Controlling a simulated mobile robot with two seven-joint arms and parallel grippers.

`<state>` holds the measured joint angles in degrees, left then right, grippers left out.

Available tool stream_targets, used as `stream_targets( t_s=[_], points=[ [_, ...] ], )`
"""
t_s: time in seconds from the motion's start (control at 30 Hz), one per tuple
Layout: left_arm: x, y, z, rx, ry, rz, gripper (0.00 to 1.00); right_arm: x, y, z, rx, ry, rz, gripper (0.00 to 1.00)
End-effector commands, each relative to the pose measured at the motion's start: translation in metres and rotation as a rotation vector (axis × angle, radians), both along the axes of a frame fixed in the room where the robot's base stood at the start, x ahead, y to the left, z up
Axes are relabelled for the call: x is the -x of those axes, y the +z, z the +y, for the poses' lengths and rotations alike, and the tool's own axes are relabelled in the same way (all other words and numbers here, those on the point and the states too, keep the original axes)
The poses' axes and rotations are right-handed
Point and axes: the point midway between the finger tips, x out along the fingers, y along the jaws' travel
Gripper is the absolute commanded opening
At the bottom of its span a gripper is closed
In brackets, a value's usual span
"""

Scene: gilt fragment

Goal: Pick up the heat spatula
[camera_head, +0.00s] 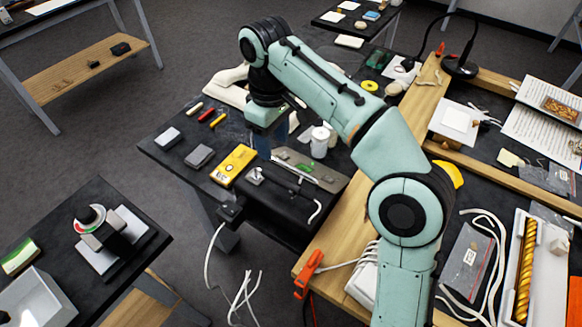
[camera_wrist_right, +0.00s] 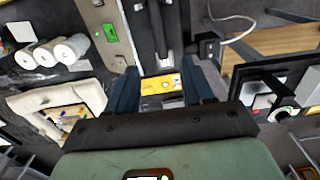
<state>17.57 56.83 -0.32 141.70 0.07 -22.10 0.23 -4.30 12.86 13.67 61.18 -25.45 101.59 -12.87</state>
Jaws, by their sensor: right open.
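My right gripper (camera_head: 275,145) is open and hangs over the dark table, behind and right of a yellow box (camera_head: 234,165). Its two dark blue fingers also show in the right wrist view (camera_wrist_right: 160,72), with nothing held between them. The yellow box (camera_wrist_right: 161,84) shows beyond the gap. A slim metal-ended tool (camera_head: 255,176) lies on a black unit at the table's front; it may be the heat spatula, but I cannot tell for sure. A dark long piece (camera_wrist_right: 163,30) stretches away from the fingers in the wrist view. My left gripper is out of view.
Two grey boxes (camera_head: 199,156) and several small coloured-handled tools (camera_head: 205,115) lie left of the gripper. White rolls (camera_head: 319,141) and a green-marked grey plate (camera_head: 308,168) lie right of it. White cords (camera_head: 212,255) hang off the front. A wooden-edged bench (camera_head: 330,240) stands at right.

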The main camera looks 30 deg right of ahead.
Motion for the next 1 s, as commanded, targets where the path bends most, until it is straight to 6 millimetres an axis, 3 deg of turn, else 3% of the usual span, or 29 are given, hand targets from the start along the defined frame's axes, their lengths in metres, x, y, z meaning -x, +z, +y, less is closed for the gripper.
stream_targets(
  t_s=[0.17, 0.5, 0.77, 1.0],
  points=[
    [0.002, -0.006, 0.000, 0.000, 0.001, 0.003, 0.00, 0.000, -0.011, 0.000, 0.001, 0.000, 0.002, 0.52],
    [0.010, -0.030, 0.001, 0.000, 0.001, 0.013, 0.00, 0.000, -0.072, 0.000, 0.000, -0.001, 0.002, 0.52],
    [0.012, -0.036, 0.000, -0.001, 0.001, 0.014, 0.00, 0.000, -0.091, 0.001, 0.000, 0.000, 0.002, 0.52],
    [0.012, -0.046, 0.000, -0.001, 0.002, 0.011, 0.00, 0.000, -0.127, 0.004, 0.000, -0.001, 0.002, 0.52]
  ],
)
